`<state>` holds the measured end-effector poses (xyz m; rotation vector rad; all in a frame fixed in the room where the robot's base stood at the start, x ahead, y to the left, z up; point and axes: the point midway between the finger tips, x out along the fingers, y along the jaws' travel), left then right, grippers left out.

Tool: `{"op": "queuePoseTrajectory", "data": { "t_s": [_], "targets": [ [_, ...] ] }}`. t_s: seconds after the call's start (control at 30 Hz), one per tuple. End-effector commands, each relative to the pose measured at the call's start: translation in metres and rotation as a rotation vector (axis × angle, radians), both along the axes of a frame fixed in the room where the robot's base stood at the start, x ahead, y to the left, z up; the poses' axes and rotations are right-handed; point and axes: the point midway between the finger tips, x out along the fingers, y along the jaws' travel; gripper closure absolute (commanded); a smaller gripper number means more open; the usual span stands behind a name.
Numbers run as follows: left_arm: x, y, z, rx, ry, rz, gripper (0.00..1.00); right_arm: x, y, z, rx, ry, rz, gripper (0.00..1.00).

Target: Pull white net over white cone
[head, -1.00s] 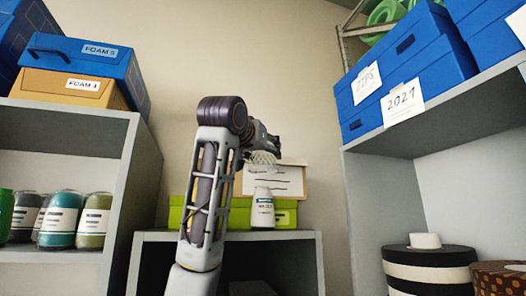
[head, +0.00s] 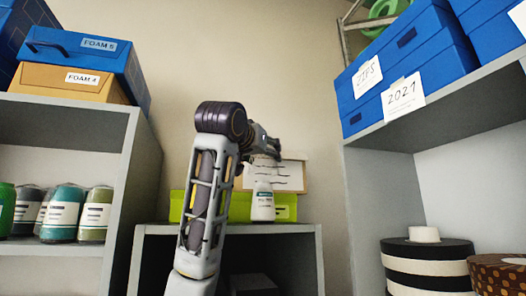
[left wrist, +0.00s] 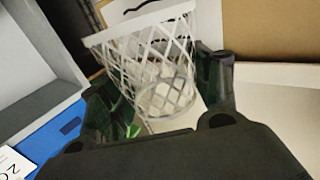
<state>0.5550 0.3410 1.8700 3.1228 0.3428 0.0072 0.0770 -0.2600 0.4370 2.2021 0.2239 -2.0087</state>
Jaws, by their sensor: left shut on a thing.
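The white cone (head: 262,208) stands upright on top of the low grey shelf in the head view, with a dark label band and small print. In the left wrist view the left gripper (left wrist: 160,98) is shut on the white net (left wrist: 125,62), an open-mesh sleeve with a wide rim. A pale shape shows through the mesh; I cannot tell for sure how far the net is around the cone. My right gripper is not in view.
A lime green box (head: 284,206) and a cream box with a white label (head: 289,174) stand behind the cone. A tall shelf with jars (head: 62,212) is at left. A right shelf holds blue boxes (head: 405,105) and striped rolls (head: 425,262).

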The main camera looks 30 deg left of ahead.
Motion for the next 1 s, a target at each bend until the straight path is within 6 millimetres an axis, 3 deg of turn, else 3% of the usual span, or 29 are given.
{"op": "queuePoseTrajectory", "data": {
  "t_s": [0.37,1.0],
  "targets": [
    [0.000,0.000,-0.012,0.000,0.001,0.000,0.49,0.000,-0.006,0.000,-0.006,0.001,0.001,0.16],
    [0.000,0.000,-0.032,0.000,0.001,0.000,0.49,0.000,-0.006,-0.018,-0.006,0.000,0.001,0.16]
  ]
}}
